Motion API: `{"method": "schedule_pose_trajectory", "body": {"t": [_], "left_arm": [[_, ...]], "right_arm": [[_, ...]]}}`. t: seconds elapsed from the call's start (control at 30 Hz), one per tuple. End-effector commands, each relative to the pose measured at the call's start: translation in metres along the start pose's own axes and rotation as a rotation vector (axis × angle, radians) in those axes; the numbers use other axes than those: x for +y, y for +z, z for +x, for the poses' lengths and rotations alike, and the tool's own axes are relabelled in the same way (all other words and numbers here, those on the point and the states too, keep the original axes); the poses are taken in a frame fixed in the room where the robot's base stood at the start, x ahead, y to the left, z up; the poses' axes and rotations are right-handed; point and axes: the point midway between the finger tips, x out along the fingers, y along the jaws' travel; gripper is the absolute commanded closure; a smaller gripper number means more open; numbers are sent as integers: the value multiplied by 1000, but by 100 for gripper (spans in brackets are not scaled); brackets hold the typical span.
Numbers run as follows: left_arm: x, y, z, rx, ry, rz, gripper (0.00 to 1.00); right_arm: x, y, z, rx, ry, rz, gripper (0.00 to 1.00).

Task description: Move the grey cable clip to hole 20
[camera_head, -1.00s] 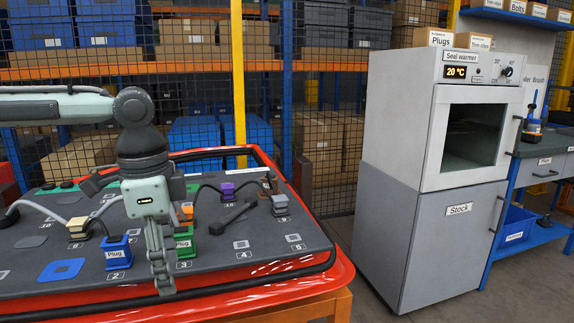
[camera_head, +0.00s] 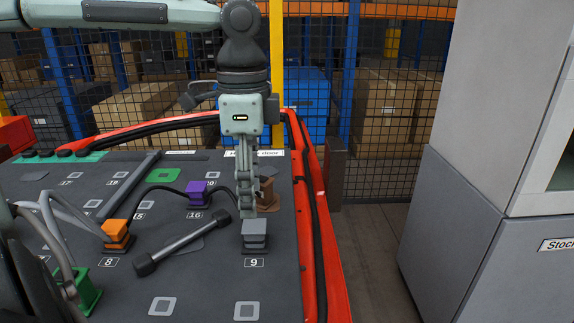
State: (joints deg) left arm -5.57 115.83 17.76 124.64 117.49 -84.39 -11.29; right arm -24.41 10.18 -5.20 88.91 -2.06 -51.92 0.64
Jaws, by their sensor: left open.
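The grey cable clip (camera_head: 254,236) sits upright at hole 9 near the right edge of the dark panel. My left gripper (camera_head: 246,208) points down just above and slightly behind it. Its fingers look narrow from this side, and it is open with nothing seen between them. I cannot tell whether the fingertips touch the clip. A small pale square hole (camera_head: 213,175) beyond the purple clip has a partly hidden label that looks like 20. My right gripper is not in view.
A purple clip (camera_head: 197,193) stands at hole 16, an orange clip (camera_head: 116,233) at hole 8. A brown clip (camera_head: 267,192) stands behind my fingers. A dark bar (camera_head: 183,245) lies left of the grey clip. Cables cross the left side. A red rim (camera_head: 318,215) borders the panel.

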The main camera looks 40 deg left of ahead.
Motion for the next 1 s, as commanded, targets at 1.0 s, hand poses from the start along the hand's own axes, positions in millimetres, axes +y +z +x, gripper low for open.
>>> {"method": "schedule_pose_trajectory", "body": {"t": [1.0], "left_arm": [[0,0,78,1,0,0,47]], "right_arm": [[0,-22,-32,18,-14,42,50]]}}
